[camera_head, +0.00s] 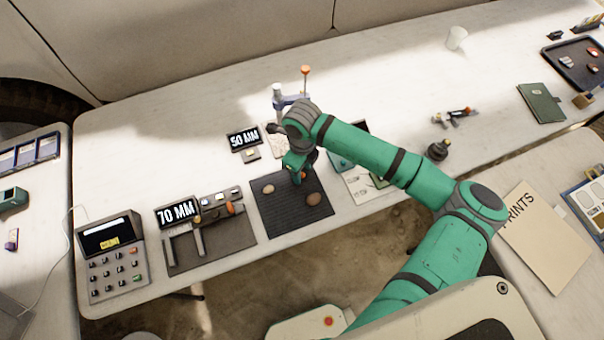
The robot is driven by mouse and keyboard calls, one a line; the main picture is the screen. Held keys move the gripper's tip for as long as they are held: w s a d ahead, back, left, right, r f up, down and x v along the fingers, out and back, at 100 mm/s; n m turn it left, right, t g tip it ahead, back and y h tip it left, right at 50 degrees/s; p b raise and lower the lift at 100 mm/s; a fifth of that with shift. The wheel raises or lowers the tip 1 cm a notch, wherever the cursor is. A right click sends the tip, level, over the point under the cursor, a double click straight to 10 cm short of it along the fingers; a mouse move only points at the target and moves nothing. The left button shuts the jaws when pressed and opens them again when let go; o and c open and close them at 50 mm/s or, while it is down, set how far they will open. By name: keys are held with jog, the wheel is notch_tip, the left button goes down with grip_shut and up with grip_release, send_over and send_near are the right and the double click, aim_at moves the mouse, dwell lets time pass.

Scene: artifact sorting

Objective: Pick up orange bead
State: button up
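A dark ribbed mat (263,220) lies near the front edge of the table. On it are a few small rounded pieces: a tan one (268,188) at the left, and brown-orange ones (313,198) at the right. I cannot tell for sure which is the orange bead. My green arm comes in from the lower right, and my gripper (297,178) points down over the mat between these pieces. The gripper's fingers are small and dark against the mat, so I cannot tell whether they are open or hold anything.
Left of the mat are a tray (228,236) with a caliper, a "70 MM" display (177,212) and a keypad device (112,250). A "50 MM" display (244,139) and an orange-topped stand (278,98) are behind. A white cup (456,38) stands far back; the back table is mostly clear.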

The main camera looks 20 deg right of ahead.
jog(key=shift+f, duration=0.35)
jog(key=shift+c, duration=0.3)
grip_shut()
jog(key=shift+r, duration=0.2)
